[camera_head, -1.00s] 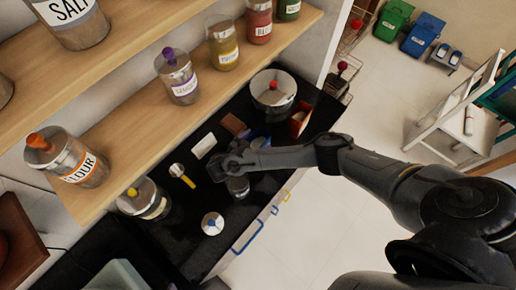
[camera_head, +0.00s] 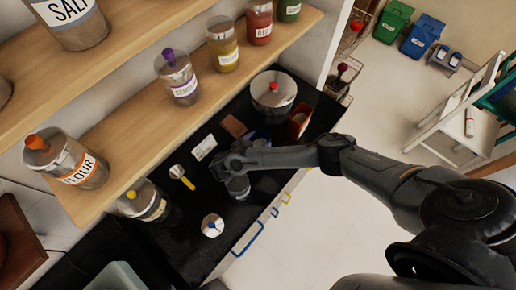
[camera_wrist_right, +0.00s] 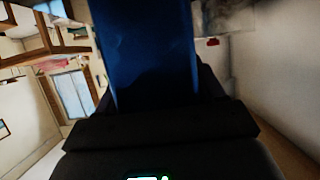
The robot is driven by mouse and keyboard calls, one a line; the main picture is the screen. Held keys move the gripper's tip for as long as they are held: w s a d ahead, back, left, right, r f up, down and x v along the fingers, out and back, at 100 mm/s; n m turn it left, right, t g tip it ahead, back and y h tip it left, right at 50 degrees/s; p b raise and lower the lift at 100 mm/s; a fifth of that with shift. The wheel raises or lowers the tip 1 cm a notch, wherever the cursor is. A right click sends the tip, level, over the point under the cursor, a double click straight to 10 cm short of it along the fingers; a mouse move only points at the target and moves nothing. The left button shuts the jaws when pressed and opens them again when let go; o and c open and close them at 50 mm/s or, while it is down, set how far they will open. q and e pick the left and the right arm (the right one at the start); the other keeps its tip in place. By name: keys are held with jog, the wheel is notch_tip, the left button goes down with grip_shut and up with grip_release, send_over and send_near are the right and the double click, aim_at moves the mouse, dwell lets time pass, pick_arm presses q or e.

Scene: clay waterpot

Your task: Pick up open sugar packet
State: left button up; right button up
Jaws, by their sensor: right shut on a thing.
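My right gripper (camera_head: 224,168) is over the black counter, at the end of my dark arm reaching in from the right. In the right wrist view a broad blue thing (camera_wrist_right: 148,55), flat-faced like a packet, stands between the fingers. The gripper is shut on it. I take it for the sugar packet, but its label and its open end are hidden. In the head view the gripper and arm hide most of what is held. My left gripper is not in view.
A white labelled packet (camera_head: 204,147), a brown block (camera_head: 233,126) and a yellow-handled tool (camera_head: 182,177) lie near the gripper on the counter. A wooden shelf (camera_head: 130,130) with labelled jars overhangs the left side.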

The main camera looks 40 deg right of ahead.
grip_shut()
jog(key=shift+r, duration=0.1)
jog(key=shift+r+p, duration=0.65)
jog(key=shift+r, duration=0.2)
notch_tip(320, 180, up, 16)
jog(key=p, duration=1.5)
jog(key=shift+r, duration=0.1)
jog(key=shift+t, duration=0.4)
